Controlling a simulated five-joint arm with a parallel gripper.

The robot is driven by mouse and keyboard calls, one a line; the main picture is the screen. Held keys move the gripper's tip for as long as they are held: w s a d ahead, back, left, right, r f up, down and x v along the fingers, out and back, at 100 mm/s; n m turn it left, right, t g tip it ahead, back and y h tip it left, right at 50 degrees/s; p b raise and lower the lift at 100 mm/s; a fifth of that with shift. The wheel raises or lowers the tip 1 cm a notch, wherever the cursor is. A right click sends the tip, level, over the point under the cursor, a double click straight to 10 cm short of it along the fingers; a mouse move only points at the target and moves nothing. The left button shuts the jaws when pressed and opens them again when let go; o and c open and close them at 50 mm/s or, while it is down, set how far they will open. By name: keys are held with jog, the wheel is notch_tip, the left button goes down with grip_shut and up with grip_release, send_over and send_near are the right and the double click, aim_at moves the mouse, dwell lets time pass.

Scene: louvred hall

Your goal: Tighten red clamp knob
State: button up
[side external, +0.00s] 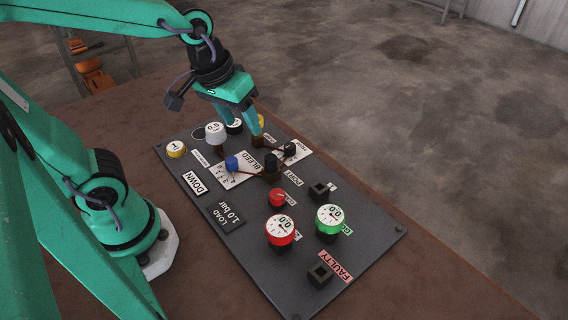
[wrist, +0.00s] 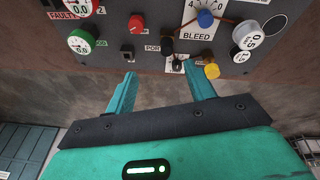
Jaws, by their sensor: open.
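A red knob (side external: 277,197) sits on the dark panel (side external: 370,240), above the red-rimmed gauge. The red knob also shows in the wrist view (wrist: 136,23), at the top left of centre. A small label lies beside it, too small to read surely. My gripper (side external: 250,130) is over the far end of the panel, near the yellow and black knobs and apart from the red knob. In the wrist view its two fingers (wrist: 158,70) are spread with nothing between them.
A blue knob (side external: 232,163) stands by the BLEED dial, with a black knob (side external: 271,162) beside it. A red-rimmed gauge (side external: 280,230) and a green-rimmed gauge (side external: 329,219) stand near the red knob.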

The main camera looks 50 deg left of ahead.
aim_at(277, 193)
jog(key=w+d+f+n+g, duration=0.1)
jog(key=d+f, duration=0.1)
jog(key=f, duration=0.1)
jog(key=w+d+f+n+g, duration=0.1)
jog(key=d+f+n, duration=0.1)
jog(key=f, duration=0.1)
jog(key=w+d+f+n+g, duration=0.1)
jog(key=w+d+f, duration=0.1)
jog(key=f, duration=0.2)
jog(key=shift+d+n, duration=0.1)
jog(key=shift+n, duration=0.3)
jog(key=shift+f, duration=3.9)
jog(key=c, duration=1)
